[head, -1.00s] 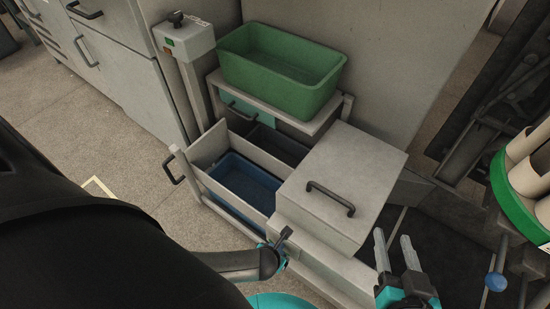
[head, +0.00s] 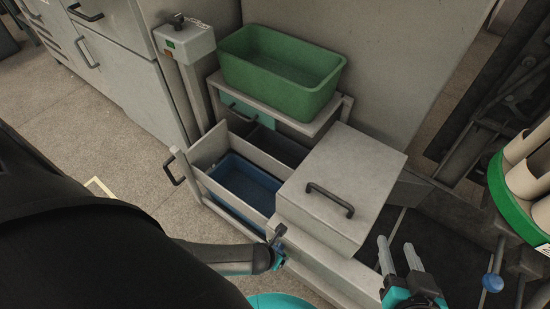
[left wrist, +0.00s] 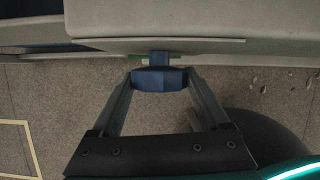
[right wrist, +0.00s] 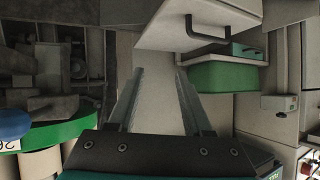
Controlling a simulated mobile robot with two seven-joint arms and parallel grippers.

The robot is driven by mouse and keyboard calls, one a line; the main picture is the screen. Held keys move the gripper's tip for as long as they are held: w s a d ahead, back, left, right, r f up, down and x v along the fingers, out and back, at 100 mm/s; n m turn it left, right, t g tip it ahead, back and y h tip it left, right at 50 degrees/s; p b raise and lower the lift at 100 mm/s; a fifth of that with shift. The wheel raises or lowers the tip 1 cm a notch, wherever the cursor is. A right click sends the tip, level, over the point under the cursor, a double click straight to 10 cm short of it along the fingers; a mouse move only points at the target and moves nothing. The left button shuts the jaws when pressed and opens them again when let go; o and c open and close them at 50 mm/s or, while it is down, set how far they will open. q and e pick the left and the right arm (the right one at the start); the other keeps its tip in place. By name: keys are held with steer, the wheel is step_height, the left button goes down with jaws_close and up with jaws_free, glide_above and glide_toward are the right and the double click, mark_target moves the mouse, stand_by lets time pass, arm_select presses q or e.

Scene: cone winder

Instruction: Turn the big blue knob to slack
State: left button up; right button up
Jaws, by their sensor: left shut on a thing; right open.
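The big blue knob (left wrist: 160,78) sits on the front of a grey housing in the left wrist view, with a bit of green behind it. My left gripper (left wrist: 160,74) has its two fingers on either side of the knob, shut on it. In the head view my left gripper (head: 277,238) is at the near side of the grey machine, and the knob is hidden there. The knob's pointer or scale cannot be read. My right gripper (head: 397,242) is open and empty, apart from everything, right of the grey lidded box.
A grey box with a black handle (head: 342,170) stands beside an open drawer holding a blue bin (head: 240,185). A green bin (head: 290,85) rests on a shelf behind. A green-rimmed holder with pale cones (head: 497,195) and a small blue ball knob (head: 493,283) are at the right.

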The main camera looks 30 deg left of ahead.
arm_select(q)
steer(key=shift+a+h, duration=0.25)
steer(key=shift+h, duration=0.45)
steer(key=shift+a+f+h+b, duration=0.1)
steer(key=shift+h+b, duration=0.25)
steer(key=shift+h, duration=0.25)
steer(key=shift+n+h+b, duration=0.4)
steer(key=shift+h+b, duration=0.2)
steer(key=shift+b, duration=0.05)
steer(key=shift+h+b, duration=0.5)
steer(key=shift+b, duration=0.05)
arm_select(e)
steer(key=shift+s+a+r+m+t+y, duration=0.2)
steer(key=shift+a+r+t+y, duration=0.6)
steer(key=shift+t, duration=0.45)
steer(key=shift+s+a+r+m+t+y, duration=0.25)
steer(key=shift+a+r+t, duration=0.35)
steer(key=shift+a+t, duration=0.5)
steer(key=shift+d+t, duration=0.15)
steer(key=shift+t, duration=0.1)
arm_select(q)
steer(key=o, duration=1.2)
steer(key=shift+o, duration=0.2)
